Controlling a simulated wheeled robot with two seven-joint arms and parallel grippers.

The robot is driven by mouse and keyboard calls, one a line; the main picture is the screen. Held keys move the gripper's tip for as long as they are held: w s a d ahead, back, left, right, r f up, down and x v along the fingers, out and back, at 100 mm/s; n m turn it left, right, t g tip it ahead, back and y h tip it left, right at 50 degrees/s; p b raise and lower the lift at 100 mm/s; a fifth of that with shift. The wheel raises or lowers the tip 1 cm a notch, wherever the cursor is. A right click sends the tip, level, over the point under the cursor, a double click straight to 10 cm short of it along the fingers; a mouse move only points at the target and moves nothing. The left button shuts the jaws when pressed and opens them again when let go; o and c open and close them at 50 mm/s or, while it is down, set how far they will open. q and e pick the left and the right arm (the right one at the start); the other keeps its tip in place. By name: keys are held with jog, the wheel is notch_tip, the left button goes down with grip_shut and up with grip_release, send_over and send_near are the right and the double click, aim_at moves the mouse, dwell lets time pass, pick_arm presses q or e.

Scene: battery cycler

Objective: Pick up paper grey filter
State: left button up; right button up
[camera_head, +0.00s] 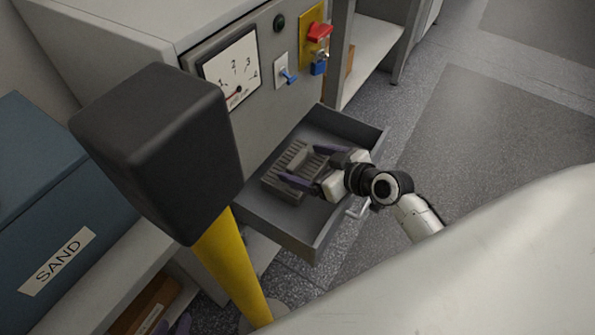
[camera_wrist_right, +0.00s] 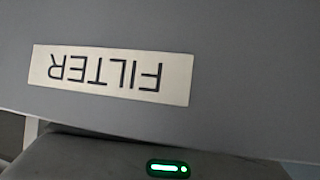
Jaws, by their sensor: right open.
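The grey filter (camera_head: 287,168) is a ribbed block lying in the open drawer (camera_head: 309,241) in the head view. My right gripper (camera_head: 302,164) reaches over the drawer's front wall. Its purple fingers are open and spread along two sides of the filter; I cannot tell whether they touch it. A purple piece that looks like a finger of my left gripper (camera_head: 181,324) shows at the bottom edge, mostly cut off. In the right wrist view, a "FILTER" label (camera_wrist_right: 110,74) appears upside down on a grey panel; neither fingers nor filter show there.
A black-topped yellow post (camera_head: 160,150) stands in the left foreground. The grey cabinet has a dial gauge (camera_head: 231,69), a blue switch (camera_head: 287,74) and a red knob (camera_head: 320,32) above the drawer. A blue box labelled SAND (camera_head: 58,262) is at left. Floor at right is clear.

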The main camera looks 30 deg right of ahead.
jog(key=shift+x, duration=0.8)
jog(key=shift+d+r, duration=0.1)
jog(key=shift+r, duration=0.05)
jog(key=c, duration=1.4)
